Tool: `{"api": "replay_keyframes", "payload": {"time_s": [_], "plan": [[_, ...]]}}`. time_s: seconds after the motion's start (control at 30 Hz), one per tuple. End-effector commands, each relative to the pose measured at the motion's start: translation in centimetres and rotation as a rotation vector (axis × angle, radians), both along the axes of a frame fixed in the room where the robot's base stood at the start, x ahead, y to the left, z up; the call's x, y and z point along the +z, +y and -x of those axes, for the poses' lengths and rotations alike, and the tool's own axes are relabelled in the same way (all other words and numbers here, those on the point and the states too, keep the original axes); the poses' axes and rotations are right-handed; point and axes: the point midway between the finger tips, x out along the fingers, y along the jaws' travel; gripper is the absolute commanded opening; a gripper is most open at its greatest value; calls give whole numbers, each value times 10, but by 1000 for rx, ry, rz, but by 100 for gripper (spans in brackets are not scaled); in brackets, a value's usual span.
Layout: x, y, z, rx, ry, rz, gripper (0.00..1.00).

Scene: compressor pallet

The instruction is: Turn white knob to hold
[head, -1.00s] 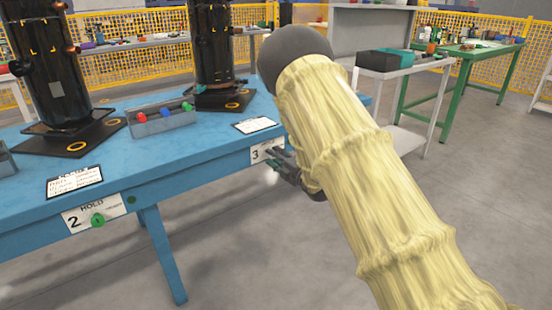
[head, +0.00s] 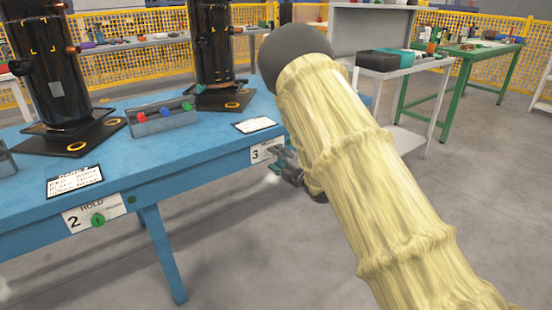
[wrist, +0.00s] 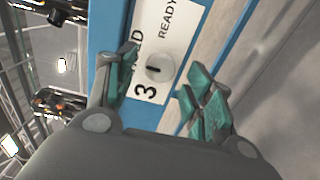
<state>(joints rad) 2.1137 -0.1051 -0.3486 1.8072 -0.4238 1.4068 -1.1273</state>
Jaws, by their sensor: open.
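A round white knob (wrist: 160,68) with a short dark mark sits on a white plate marked 3 (wrist: 146,91) on the blue table edge. The plate appears sideways in the wrist view. READY is at its top; the other word is mostly hidden by a finger, leaving a D. The knob's mark lies roughly level in that picture, towards its left side. My gripper (wrist: 160,88) is open, its teal-padded fingers on either side of the knob, with no clear contact. In the head view my gripper (head: 287,168) is beside the number 3 plate (head: 265,151), and the knob cannot be made out.
The blue table (head: 215,140) carries black compressors (head: 212,45) and a grey tray (head: 163,121) with coloured knobs. A second plate (head: 75,219) marked 2 holds a green knob (head: 98,220). A white cart (head: 405,80) and green table (head: 465,55) stand behind. Floor is clear in front.

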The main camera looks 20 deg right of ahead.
Motion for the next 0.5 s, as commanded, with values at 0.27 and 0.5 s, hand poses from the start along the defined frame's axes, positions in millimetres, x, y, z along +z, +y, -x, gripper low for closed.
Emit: {"api": "replay_keyframes", "payload": {"time_s": [0.27, 0.5], "plan": [[0, -16, 45, -1, 2, 1, 52], [0, -31, 82, -2, 1, -1, 52]]}}
